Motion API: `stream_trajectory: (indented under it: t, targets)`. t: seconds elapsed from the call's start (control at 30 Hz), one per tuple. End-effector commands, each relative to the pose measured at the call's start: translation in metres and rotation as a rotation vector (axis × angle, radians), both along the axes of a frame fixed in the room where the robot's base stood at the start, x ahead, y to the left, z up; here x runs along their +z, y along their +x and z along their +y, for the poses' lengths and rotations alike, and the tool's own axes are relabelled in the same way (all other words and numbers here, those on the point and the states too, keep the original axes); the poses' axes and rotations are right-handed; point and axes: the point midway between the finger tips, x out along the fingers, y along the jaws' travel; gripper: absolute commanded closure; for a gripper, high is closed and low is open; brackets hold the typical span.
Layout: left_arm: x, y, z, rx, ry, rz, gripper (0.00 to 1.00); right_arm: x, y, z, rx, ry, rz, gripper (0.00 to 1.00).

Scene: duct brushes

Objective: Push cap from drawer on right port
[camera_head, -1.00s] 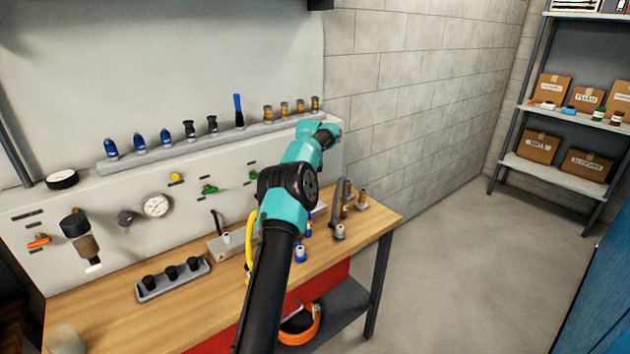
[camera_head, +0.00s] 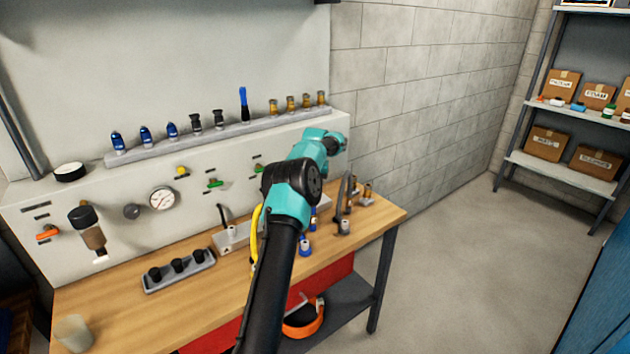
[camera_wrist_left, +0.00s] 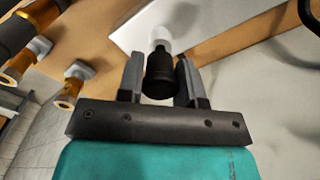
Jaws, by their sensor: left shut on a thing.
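In the left wrist view my left gripper (camera_wrist_left: 160,64) is shut on a black cap (camera_wrist_left: 160,80), with one finger on each side. The cap is in line with a small white port or fitting (camera_wrist_left: 160,38) at the edge of a pale block (camera_wrist_left: 208,28). I cannot tell how far it is pushed on. In the head view my arm hides the gripper and cap. The pale block (camera_head: 232,238) shows on the bench left of my arm. The red drawer front (camera_head: 335,280) is under the bench top. My right gripper is not in view.
A grey holder (camera_head: 150,286) with black caps is on the wooden bench (camera_head: 120,318), left of my arm. A gauge (camera_head: 162,198) and valves are on the panel behind.

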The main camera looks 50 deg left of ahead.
Motion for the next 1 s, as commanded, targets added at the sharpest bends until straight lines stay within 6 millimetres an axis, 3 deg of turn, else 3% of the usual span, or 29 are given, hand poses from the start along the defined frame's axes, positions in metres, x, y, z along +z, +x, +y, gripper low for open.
stream_trajectory:
  t: [1.0]
  targets:
    - [-0.0077, -0.0003, 0.0000, 0.000, 0.000, 0.000, 0.91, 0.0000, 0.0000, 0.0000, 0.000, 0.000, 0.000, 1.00]
